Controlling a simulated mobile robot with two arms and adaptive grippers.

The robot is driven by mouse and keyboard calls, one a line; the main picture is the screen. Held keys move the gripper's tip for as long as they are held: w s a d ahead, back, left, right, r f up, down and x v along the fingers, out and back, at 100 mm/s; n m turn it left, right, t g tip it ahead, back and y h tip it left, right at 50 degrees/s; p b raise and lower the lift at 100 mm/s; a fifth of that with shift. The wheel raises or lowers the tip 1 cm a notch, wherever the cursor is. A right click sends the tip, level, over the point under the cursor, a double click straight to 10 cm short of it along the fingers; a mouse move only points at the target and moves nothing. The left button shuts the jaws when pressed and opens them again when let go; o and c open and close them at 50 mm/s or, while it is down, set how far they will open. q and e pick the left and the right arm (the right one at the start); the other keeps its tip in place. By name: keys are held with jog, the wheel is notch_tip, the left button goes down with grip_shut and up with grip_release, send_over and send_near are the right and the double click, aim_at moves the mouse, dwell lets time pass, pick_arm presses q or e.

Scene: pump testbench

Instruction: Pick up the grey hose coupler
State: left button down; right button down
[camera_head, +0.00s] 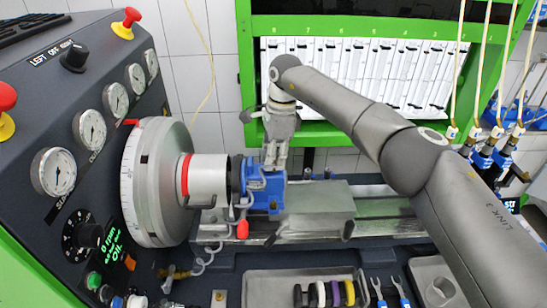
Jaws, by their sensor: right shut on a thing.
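My right gripper (274,155) reaches down at the blue clamp (266,190) in front of the large round disc. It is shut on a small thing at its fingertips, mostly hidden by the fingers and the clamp. It appears to be the grey hose coupler, but its shape is not clear. I cannot tell whether that thing still touches the clamp. My left gripper is not in view.
The graduated disc (153,182) and gauge panel (98,126) stand at the left. A metal tray (264,287) with several coloured rings (336,293) lies in front. Hanging hoses (462,65) with fittings are at the right. A green-framed rack (243,70) stands behind.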

jog(key=shift+r+b, duration=0.5)
jog(key=shift+b, duration=0.2)
jog(key=shift+r+b, duration=0.9)
jog(key=shift+r, duration=0.05)
jog(key=s+r+b, duration=0.8)
jog(key=s+r, duration=0.2)
jog(key=s, duration=0.4)
jog(key=shift+a, duration=0.2)
jog(key=shift+r, duration=0.1)
